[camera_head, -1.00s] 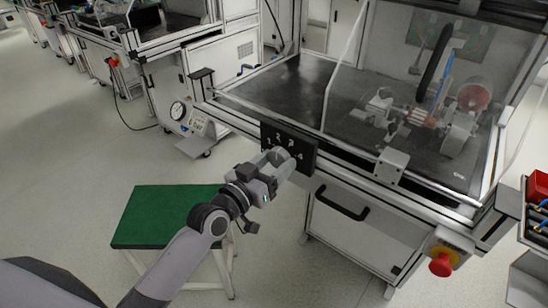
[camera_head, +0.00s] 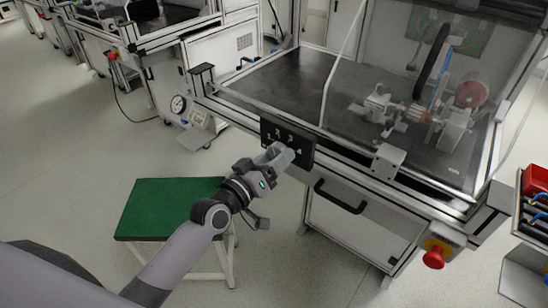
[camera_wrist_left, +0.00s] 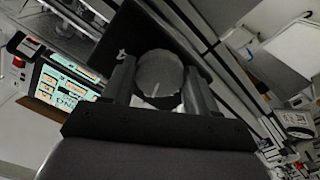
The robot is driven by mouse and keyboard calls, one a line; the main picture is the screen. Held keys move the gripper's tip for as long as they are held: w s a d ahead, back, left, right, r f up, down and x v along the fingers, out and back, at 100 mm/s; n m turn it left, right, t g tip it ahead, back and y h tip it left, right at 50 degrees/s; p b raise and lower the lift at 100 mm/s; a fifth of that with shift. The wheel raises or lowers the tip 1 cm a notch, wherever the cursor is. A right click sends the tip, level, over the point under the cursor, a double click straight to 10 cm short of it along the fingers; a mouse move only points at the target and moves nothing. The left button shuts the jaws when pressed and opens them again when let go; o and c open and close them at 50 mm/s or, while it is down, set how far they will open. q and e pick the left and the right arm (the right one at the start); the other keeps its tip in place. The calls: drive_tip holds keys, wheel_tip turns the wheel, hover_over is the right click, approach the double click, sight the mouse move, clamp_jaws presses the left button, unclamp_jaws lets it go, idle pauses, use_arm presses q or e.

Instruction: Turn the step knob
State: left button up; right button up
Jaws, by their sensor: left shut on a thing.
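The step knob (camera_wrist_left: 158,76) is a round grey knob with a light pointer line, on a black plate (camera_head: 304,152) with white numbers at the front of the test bench. My left gripper (camera_head: 280,154) reaches the plate in the head view and hides most of the knob there. In the left wrist view my left gripper (camera_wrist_left: 158,88) has one finger on each side of the knob and is shut on it. The pointer line shows near the knob's lower edge, tilted in that view. My right gripper is not in view.
The test bench (camera_head: 285,80) carries a motor rig (camera_head: 440,115) behind a clear screen. A black drawer handle (camera_head: 340,196) and a red emergency button (camera_head: 434,257) are on its front. A green-topped stool (camera_head: 165,208) stands below my left arm.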

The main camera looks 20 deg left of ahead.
use_arm(q)
drive_tip(key=o, duration=1.1)
drive_tip(key=shift+c, duration=0.2)
drive_tip(key=v, duration=0.7)
drive_tip(key=s+a+f+m+g+y+p, duration=0.1)
drive_tip(key=s+f+m+g+y+p, duration=0.1)
drive_tip(key=s+f, duration=0.4)
drive_tip(key=s+a+f+m+g+y+p, duration=0.1)
drive_tip(key=s+f+m+g+y+p, duration=0.1)
drive_tip(key=s+f, duration=0.5)
drive_tip(key=s+g+p, duration=0.1)
drive_tip(key=s+g, duration=0.1)
drive_tip(key=s, duration=0.2)
drive_tip(key=shift+s+a+m+g+p, duration=0.15)
drive_tip(key=shift+s+m+g+p, duration=0.15)
drive_tip(key=shift+s+m+p, duration=0.1)
